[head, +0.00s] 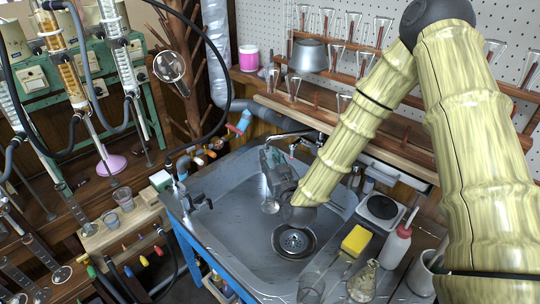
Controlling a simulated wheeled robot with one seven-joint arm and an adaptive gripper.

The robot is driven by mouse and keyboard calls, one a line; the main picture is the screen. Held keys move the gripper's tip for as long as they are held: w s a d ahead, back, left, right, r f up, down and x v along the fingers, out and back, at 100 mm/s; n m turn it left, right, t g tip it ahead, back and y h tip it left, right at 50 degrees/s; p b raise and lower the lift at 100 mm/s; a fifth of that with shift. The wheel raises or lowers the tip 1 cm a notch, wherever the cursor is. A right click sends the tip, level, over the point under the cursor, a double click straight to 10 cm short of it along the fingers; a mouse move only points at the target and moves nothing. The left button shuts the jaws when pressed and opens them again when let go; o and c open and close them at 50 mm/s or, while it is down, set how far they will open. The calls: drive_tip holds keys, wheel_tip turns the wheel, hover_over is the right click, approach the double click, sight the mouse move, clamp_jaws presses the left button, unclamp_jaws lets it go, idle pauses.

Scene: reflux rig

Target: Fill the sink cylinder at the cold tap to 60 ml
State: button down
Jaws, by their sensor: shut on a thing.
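My gripper (272,172) is inside the sink (228,235), below and left of a metal spout (290,136). It is shut on a clear glass cylinder, taken to be the sink cylinder (270,206). The cylinder's round foot shows below the fingers, above the basin floor or on it; I cannot tell which. The grey gripper hides most of its body. Its graduations and any water level cannot be read. No water stream can be made out. Which tap is the cold one is not clear from this view.
The drain (294,241) lies in front of the gripper. A second tap (200,202) stands on the left rim. A yellow sponge (356,241), a wash bottle (397,246) and glassware crowd the right counter. A rack of flasks stands behind.

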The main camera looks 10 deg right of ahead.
wheel_tip(320, 180, down, 12)
drive_tip(key=b, duration=0.6)
drive_tip(key=shift+r, duration=0.2)
drive_tip(key=w+b, duration=0.1)
drive_tip(key=w, duration=0.9)
drive_tip(key=shift+d+f+b, duration=0.3)
drive_tip(key=shift+d+f, duration=0.05)
drive_tip(key=shift+d, duration=0.05)
drive_tip(key=shift+f, duration=0.1)
drive_tip(key=c, duration=1.1)
unclamp_jaws()
